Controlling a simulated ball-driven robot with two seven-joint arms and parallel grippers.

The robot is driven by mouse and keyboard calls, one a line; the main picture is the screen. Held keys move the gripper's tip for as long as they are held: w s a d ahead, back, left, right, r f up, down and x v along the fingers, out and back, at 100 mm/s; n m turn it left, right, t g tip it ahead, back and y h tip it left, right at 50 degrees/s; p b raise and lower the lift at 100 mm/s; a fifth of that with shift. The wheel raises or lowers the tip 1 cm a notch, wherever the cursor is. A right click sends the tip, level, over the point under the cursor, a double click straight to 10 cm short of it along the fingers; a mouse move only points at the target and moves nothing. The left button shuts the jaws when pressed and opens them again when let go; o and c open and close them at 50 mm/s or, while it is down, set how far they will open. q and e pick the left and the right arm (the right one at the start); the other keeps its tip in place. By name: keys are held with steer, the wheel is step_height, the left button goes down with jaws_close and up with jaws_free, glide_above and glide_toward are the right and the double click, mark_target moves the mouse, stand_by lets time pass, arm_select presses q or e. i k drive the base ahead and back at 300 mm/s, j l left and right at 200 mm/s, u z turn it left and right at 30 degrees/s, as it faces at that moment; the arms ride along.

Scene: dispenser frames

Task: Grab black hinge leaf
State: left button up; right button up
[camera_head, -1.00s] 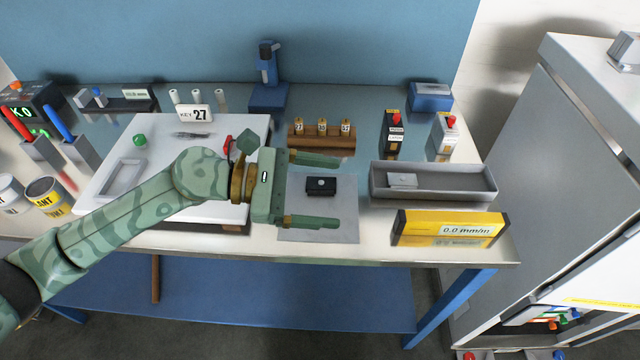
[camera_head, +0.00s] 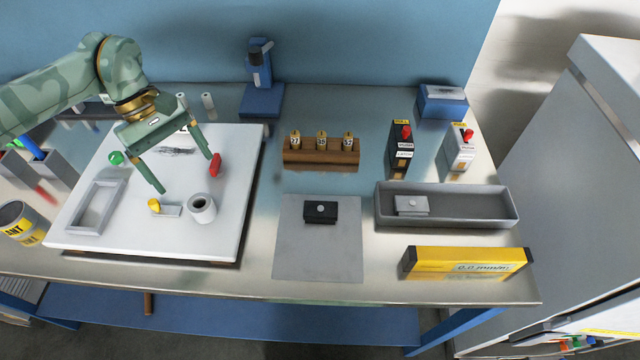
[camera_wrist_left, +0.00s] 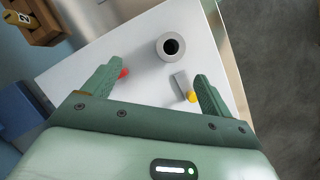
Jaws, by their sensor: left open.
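The black hinge leaf, as I take it, is the small black block with a pale round spot (camera_head: 320,211) lying on a grey mat (camera_head: 320,259) in the head view. My left gripper (camera_head: 187,174) is open and empty, over the white board to the left and well away from the black piece. Its two fingers also show in the left wrist view (camera_wrist_left: 160,70), with nothing between them. The black piece is not in the wrist view. My right gripper is not in view.
On the white board (camera_head: 100,243) are a grey ring (camera_head: 202,209), a yellow-knobbed grey piece (camera_head: 171,211), a red piece (camera_head: 215,166) and a grey frame (camera_head: 91,207). A grey tray (camera_head: 470,214) and yellow box (camera_head: 465,263) stand right of the mat. A wooden rack (camera_head: 320,155) stands behind it.

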mark_target(315, 212)
steer(key=i, duration=0.1)
steer(key=l, duration=0.75)
steer(key=k+l, duration=0.15)
steer(key=l, duration=0.6)
steer(key=i+u, duration=0.05)
